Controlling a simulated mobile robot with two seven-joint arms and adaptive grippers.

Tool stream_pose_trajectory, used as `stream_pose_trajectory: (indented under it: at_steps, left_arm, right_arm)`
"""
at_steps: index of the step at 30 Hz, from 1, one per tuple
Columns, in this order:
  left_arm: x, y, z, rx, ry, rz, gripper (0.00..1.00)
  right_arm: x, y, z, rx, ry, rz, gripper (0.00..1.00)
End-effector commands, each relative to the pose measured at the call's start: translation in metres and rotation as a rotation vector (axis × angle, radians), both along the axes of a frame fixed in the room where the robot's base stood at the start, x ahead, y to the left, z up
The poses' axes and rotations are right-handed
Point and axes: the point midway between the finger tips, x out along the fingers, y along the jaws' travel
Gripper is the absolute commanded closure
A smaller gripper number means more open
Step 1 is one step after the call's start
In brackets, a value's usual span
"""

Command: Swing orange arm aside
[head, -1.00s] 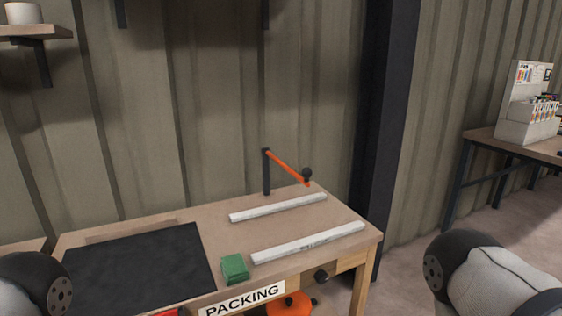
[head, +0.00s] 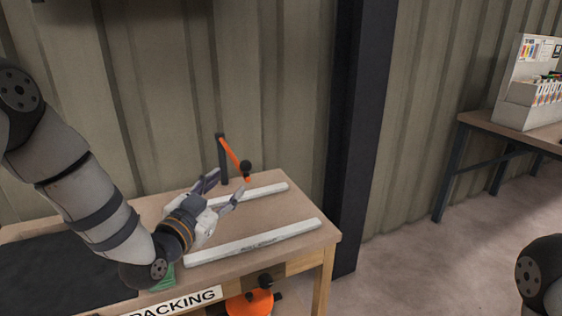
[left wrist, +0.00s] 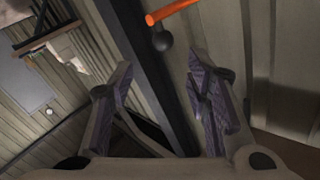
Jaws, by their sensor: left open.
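The orange arm (head: 231,153) sticks out from the top of a dark upright post (head: 223,165) near the back of the workbench. It points toward the front and slightly right, with a black ball knob (head: 245,168) near its free end. My left gripper (head: 226,186) is open and empty, just in front of the post and below left of the knob in the head view. In the left wrist view the orange arm (left wrist: 172,12) and its knob (left wrist: 161,41) show at the top, beyond and between the open fingers (left wrist: 160,62). I see no clear contact. My right gripper is out of view.
Two pale bars (head: 255,242) lie on the workbench (head: 312,237) beside and in front of the gripper. A green block (head: 166,277) is mostly hidden behind my left arm. A dark mat (head: 60,275) covers the left. A dark column (head: 357,150) stands right of the bench.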

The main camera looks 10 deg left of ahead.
Motion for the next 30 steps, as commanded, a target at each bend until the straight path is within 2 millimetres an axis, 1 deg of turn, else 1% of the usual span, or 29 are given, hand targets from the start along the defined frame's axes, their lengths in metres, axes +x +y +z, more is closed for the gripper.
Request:
stream_pose_trajectory:
  at_steps: [2,4,9,12,15,19,26,27,29,30]
  left_arm:
    - [0.009,-0.001,-0.002,0.002,-0.002,0.001,0.56]
    - [0.024,-0.005,-0.004,0.000,0.001,-0.001,0.56]
    - [0.068,-0.013,-0.008,0.001,0.007,-0.001,0.56]
    - [0.090,-0.018,-0.008,0.000,0.008,0.000,0.56]
    - [0.105,-0.021,-0.008,-0.001,0.009,0.001,0.56]
    - [0.115,-0.022,-0.004,-0.001,0.005,0.001,0.56]
    - [0.116,-0.023,-0.002,-0.001,0.005,0.000,0.56]
    - [0.116,-0.023,-0.002,-0.001,0.005,0.000,0.60]
    - [0.116,-0.023,-0.002,-0.001,0.005,0.000,0.74]
    - [0.116,-0.023,-0.002,-0.001,0.005,0.000,0.83]
  right_arm:
    - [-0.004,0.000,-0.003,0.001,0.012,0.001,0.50]
    - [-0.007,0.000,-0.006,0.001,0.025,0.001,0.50]
    - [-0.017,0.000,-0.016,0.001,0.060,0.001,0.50]
    - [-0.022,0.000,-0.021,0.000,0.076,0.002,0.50]
    - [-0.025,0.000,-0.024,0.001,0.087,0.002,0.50]
    - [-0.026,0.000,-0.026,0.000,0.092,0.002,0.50]
    - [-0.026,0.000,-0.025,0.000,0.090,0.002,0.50]
    - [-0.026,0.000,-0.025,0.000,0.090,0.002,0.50]
    - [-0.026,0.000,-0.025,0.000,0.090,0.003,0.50]
    - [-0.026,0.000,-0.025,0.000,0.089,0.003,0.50]
